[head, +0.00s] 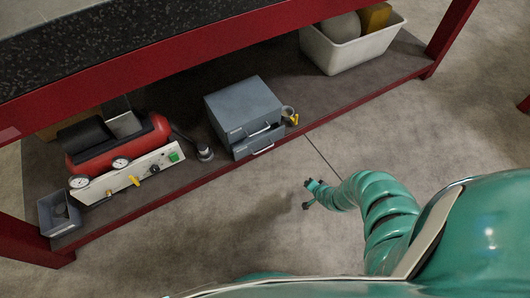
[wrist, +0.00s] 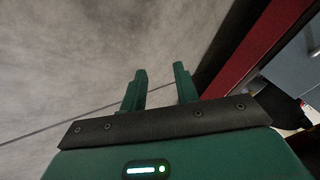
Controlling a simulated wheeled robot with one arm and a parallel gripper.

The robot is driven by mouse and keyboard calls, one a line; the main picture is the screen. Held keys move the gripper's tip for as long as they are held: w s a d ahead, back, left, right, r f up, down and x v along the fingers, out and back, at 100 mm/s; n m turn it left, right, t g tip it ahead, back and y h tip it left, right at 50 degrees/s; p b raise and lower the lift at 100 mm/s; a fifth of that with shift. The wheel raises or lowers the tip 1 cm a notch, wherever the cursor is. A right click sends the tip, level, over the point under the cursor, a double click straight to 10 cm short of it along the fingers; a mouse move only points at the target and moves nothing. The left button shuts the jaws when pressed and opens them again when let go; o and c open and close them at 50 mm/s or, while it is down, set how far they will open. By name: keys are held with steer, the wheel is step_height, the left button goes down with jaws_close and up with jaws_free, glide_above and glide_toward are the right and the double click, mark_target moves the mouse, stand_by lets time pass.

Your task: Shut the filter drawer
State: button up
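A grey-blue cabinet (head: 243,106) stands on the low shelf, with two front handles, an upper one (head: 259,133) and a lower one (head: 263,150). The lower front seems to stick out slightly; how far is unclear. No label shows which is the filter drawer. Part of a grey-blue surface, likely the cabinet, shows at the right of the wrist view (wrist: 288,62). My gripper (head: 309,194) is over the floor, in front of and to the right of the cabinet, apart from it. In the wrist view its two green fingers (wrist: 160,72) are apart with nothing between them.
A red compressor (head: 115,147) with a white gauge panel and a small grey bin (head: 59,213) stand left on the shelf. A white tub (head: 353,48) is at the right. A yellow-handled fitting (head: 293,119) sits beside the cabinet. The red shelf edge (head: 345,108) runs in front; the floor is clear.

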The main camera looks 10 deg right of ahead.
steer(key=s+a+r+m+t+y, duration=0.35)
steer(key=a+r, duration=0.25)
steer(key=a, duration=0.6)
steer(key=w+r+m+t+y, duration=0.1)
steer(key=w+r+t, duration=0.25)
steer(key=r, duration=0.25)
steer(key=b+x, duration=0.8)
steer(key=x, duration=0.9)
steer(key=shift+a+r, duration=0.15)
steer(key=shift+w, duration=0.1)
jaws_close()
